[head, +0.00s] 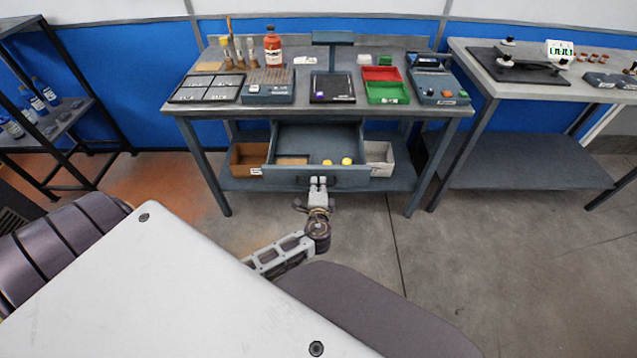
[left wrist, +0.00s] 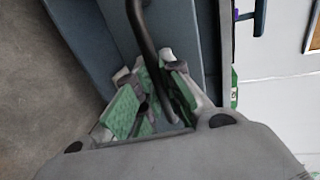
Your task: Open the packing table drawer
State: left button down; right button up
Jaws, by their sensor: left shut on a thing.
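The packing table (head: 205,111) stands ahead, and its grey drawer (head: 290,180) is pulled out toward me below the tabletop. A brown flat piece and two yellow round things (head: 346,161) lie inside the drawer. My left gripper (head: 318,183) is at the middle of the drawer front. It is shut on the dark bar handle (left wrist: 143,38), which runs between its green-padded fingers (left wrist: 150,100) in the left wrist view. The fingertips partly hide the handle in the head view. My right gripper is not in view.
On the tabletop stand a red bottle (head: 272,47), black trays, a red bin (head: 381,74) and a green bin (head: 387,93). A brown box (head: 247,160) and a white box (head: 380,160) sit on the lower shelf. A second table (head: 470,75) stands right. The floor in front is clear.

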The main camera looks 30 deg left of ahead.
pick_arm(q)
jog(key=c, duration=1.5)
grip_release()
jog(key=shift+v, duration=3.7)
jog(key=shift+f, duration=0.1)
